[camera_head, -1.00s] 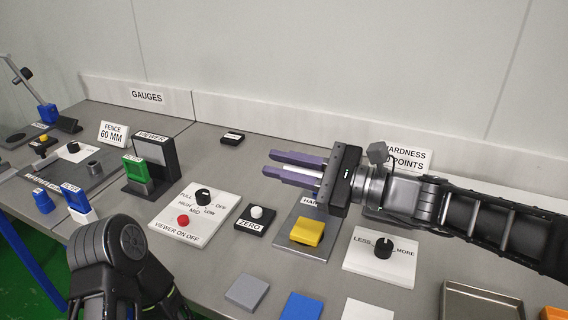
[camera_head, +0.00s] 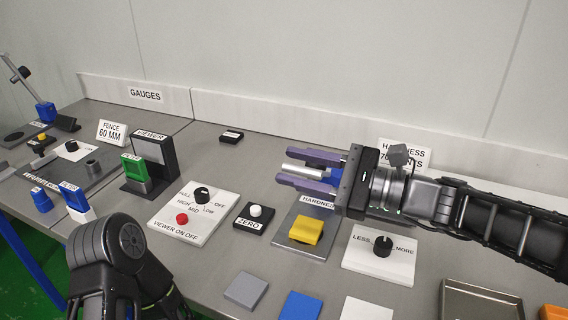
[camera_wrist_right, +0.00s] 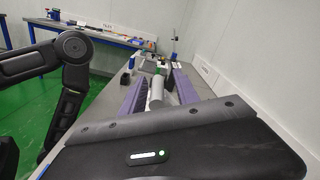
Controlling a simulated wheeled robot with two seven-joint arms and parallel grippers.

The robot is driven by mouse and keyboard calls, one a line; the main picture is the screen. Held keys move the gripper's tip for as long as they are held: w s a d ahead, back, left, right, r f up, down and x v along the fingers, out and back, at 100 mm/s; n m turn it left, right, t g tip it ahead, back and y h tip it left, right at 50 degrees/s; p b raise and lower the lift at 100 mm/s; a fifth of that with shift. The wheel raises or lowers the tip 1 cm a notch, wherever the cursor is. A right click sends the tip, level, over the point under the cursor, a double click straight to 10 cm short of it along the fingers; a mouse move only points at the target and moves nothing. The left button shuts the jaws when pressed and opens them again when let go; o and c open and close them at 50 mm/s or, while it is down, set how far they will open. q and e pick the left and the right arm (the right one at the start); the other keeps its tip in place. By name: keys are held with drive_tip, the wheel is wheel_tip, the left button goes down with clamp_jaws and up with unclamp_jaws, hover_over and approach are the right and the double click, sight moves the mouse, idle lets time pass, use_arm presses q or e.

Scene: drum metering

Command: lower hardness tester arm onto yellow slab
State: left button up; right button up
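The yellow slab (camera_head: 306,230) lies on the grey base plate of the hardness tester (camera_head: 285,240), by its HARDNESS label. My right gripper (camera_head: 288,168) comes in from the right above and behind the slab. Its purple fingers are apart, one on each side of a pale silver cylinder (camera_head: 303,171), with gaps visible; this looks like part of the tester arm. The cylinder also shows between the fingers in the right wrist view (camera_wrist_right: 157,90). The gripper hides the rest of the tester. My left arm shows at the lower left, but its gripper is out of view.
A LESS/MORE knob panel (camera_head: 380,257) stands right of the slab, and a ZERO button box (camera_head: 253,217) left of it. Grey (camera_head: 246,289), blue (camera_head: 301,306) and white (camera_head: 367,310) slabs lie in front. A hardness sign (camera_head: 404,155) stands behind my gripper.

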sight(322, 173)
drive_tip(key=v, duration=0.5)
drive_tip(key=shift+a, duration=0.1)
